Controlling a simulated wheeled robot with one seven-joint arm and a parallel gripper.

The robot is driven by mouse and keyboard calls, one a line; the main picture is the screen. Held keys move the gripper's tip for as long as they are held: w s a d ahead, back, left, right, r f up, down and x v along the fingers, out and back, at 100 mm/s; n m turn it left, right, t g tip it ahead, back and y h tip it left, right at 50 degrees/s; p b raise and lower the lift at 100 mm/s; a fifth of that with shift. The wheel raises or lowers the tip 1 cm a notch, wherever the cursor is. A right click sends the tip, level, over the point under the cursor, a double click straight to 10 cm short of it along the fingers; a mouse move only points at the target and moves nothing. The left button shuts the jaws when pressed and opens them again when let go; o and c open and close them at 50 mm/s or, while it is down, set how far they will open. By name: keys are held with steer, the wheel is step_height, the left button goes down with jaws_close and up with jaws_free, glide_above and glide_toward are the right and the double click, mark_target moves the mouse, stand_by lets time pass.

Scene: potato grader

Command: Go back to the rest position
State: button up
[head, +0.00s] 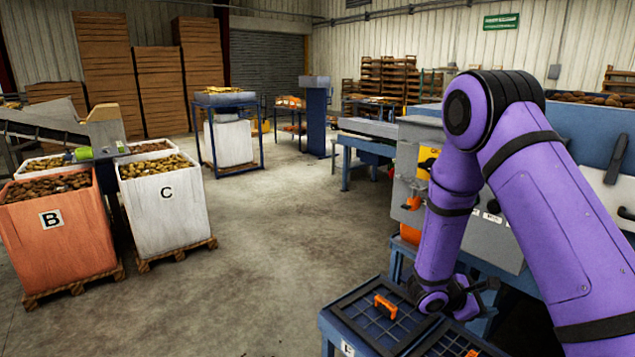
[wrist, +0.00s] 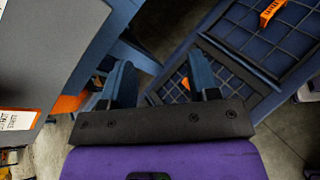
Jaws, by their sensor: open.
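My gripper (head: 486,288) is at the end of my bent purple arm, low beside the grey machine panel and over the edge of the dark grid screens. The wrist view shows my gripper (wrist: 161,78) with its two blue fingers spread apart and nothing between them. In the head view the fingers are small and partly hidden by the wrist.
A blue stand holds dark grid screens (head: 375,318) with an orange handle (head: 386,306). The grey machine panel (head: 495,240) is close behind my wrist. Crate B (head: 62,240) and crate C (head: 168,215) stand left. The middle floor is clear.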

steer(key=s+r+m+g+y, duration=0.25)
steer(key=s+r+m, duration=0.3)
steer(key=r, duration=0.45)
steer(key=s+r+m+g+y, duration=0.1)
steer(key=s+r+m+y, duration=0.4)
steer(key=r, duration=0.6)
steer(key=s+a+r+m+t+y, duration=0.2)
steer(key=s+a+r, duration=0.3)
steer(key=s, duration=0.4)
steer(key=s+a+r+m+t+y, duration=0.3)
steer(key=s+a+r+t+y, duration=0.1)
steer(key=s+r, duration=0.3)
steer(key=shift+s+a+r, duration=0.4)
steer(key=shift+s+a, duration=0.2)
steer(key=shift+s, duration=0.7)
